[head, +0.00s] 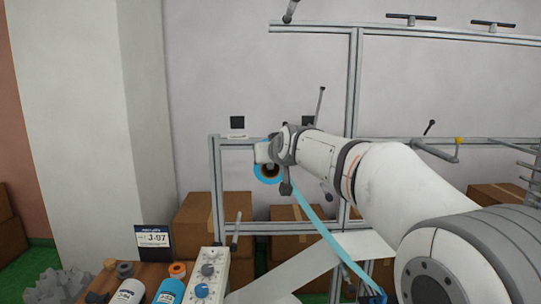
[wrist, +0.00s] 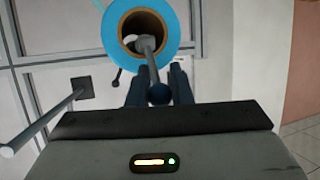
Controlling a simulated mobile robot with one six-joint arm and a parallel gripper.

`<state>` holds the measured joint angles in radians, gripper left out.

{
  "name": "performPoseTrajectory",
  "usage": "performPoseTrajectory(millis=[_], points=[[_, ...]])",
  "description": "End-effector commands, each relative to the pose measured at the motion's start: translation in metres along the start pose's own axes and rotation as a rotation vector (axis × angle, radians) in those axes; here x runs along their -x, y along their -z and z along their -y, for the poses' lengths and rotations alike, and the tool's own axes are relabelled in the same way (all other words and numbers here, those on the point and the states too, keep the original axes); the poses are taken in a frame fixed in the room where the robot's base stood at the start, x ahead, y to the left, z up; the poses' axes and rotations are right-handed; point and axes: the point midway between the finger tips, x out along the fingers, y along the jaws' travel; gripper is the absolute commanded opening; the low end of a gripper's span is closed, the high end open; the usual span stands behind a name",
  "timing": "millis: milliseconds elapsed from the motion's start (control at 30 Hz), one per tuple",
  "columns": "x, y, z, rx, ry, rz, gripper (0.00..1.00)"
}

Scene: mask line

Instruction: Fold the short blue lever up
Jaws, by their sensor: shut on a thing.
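The short blue lever shows in the wrist view as a grey rod with a dark blue ball knob (wrist: 159,95). It runs out from the front of the cardboard core of a blue roll (wrist: 186,14). My gripper (wrist: 159,90) is shut on the lever near its knob, one dark finger on each side. In the head view my gripper (head: 268,150) is in front of the upper part of the blue roll (head: 268,179). The lever cannot be made out clearly there, and my wrist hides part of that area.
A grey metal frame (head: 355,85) stands around the roll against a pale wall. A blue strip (head: 325,232) runs down to the right. A control box (head: 208,270) and spools stand below.

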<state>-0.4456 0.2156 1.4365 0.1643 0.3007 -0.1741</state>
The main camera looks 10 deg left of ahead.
Motion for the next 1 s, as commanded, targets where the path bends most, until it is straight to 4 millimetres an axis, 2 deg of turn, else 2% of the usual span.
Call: performPoseTrajectory(millis=[167, 200, 467, 767, 867, 1000], points=[[-0.001, -0.004, 0.0, -0.001, 0.0, 0.01, 0.0], [-0.002, -0.004, 0.0, -0.001, 0.0, 0.01, 0.2], [-0.001, -0.003, -0.001, -0.001, -0.001, 0.006, 0.41], [0.003, -0.002, -0.002, -0.001, -0.002, 0.002, 0.41], [0.014, -0.003, -0.002, 0.0, -0.002, 0.001, 0.41], [0.037, -0.004, -0.002, 0.0, -0.002, 0.0, 0.41]])
